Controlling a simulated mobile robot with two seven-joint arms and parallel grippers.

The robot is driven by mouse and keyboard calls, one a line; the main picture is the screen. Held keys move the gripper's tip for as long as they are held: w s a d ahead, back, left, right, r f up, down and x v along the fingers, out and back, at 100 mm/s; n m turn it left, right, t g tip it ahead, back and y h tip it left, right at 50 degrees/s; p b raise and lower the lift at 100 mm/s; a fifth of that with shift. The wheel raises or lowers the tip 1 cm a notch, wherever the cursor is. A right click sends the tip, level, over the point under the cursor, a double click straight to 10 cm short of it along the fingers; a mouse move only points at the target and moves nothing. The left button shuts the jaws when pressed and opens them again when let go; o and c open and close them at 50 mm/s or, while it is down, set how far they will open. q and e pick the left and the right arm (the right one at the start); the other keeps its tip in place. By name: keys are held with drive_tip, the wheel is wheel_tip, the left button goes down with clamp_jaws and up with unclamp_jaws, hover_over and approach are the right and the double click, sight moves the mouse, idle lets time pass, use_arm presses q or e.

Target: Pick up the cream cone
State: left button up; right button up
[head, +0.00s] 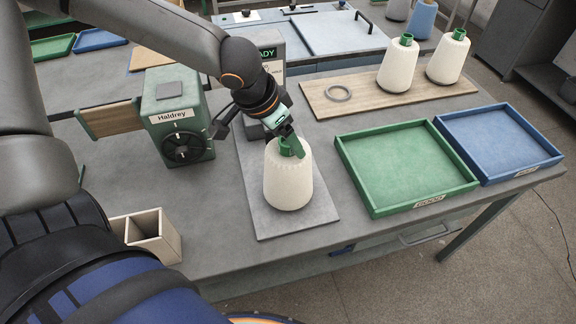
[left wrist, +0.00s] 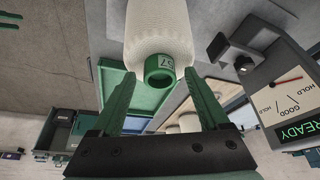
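A cream cone (head: 288,182) with a green tube top stands upright on a grey plate (head: 255,218) near the middle of the table. My left gripper (head: 290,146) is at the cone's top. In the left wrist view the cone (left wrist: 160,32) shows its green tube end (left wrist: 160,72) with a small number label. The two green fingers of my left gripper (left wrist: 162,98) are spread on either side of the tube, with visible gaps, so it is open and empty. My right gripper is in neither view.
Two more cream cones (head: 397,66) (head: 447,60) and a grey ring (head: 338,93) are on a wooden board (head: 312,106). Green (head: 372,196) and blue (head: 480,170) trays lie empty at right. A green "Haldrey" machine (head: 158,100) stands left; a gauge box (left wrist: 285,85) is close by.

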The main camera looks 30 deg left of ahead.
use_arm(q)
clamp_jaws()
idle(0.4)
drive_tip(key=shift+r, duration=0.15)
